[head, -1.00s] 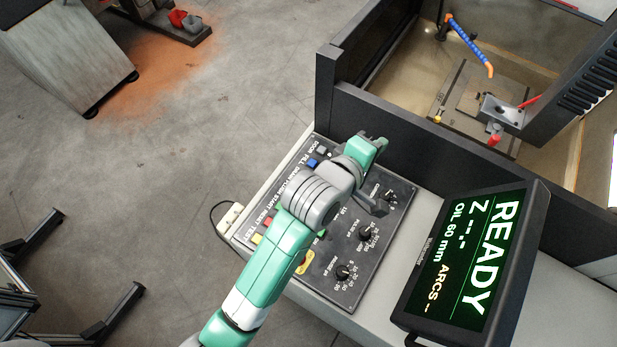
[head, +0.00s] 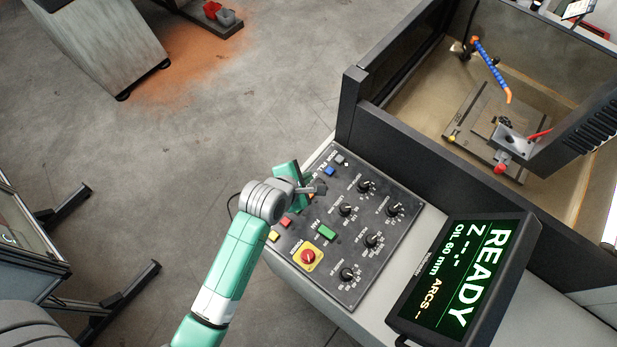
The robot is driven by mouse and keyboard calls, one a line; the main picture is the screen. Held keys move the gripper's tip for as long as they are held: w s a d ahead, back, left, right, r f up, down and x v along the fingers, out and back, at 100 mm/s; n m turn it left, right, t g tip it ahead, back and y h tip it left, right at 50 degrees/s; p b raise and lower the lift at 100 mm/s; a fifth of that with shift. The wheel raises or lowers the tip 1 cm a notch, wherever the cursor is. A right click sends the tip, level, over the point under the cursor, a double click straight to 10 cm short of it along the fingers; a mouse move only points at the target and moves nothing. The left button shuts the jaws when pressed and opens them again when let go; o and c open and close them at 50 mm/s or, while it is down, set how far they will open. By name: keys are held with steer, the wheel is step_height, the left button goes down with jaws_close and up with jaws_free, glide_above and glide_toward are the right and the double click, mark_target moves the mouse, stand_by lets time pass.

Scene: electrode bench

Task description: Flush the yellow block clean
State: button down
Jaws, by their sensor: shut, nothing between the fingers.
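My gripper (head: 318,187) is shut and empty over the button row of the black control panel (head: 385,235). It hides the middle of that row, so I cannot tell whether it touches a button. A grey button (head: 340,160) and a blue button (head: 330,171) show beyond it, and a red button (head: 286,222) and a yellow button (head: 274,236) on the near side. In the tank, a blue hose (head: 488,62) with an orange tip hangs over the work plate (head: 475,110). A small yellow piece (head: 452,137) sits at the plate's left; I cannot tell whether it is the block.
A tilted screen (head: 465,270) reads READY, OIL 60 mm. A red stop button (head: 308,257) on yellow, a green button (head: 326,232) and several knobs (head: 365,186) fill the panel. The dark tank wall (head: 440,150) rises behind it.

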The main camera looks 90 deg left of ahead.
step_height(320, 180, down, 8)
steer(key=b, duration=0.8)
steer(key=shift+f, duration=0.35)
steer(key=shift+f, duration=0.1)
stand_by(1.3)
steer(key=shift+f, duration=0.35)
steer(key=shift+f, duration=0.45)
stand_by(0.6)
steer(key=shift+r, duration=0.1)
steer(key=shift+r+p, duration=0.8)
steer(key=shift+p, duration=0.05)
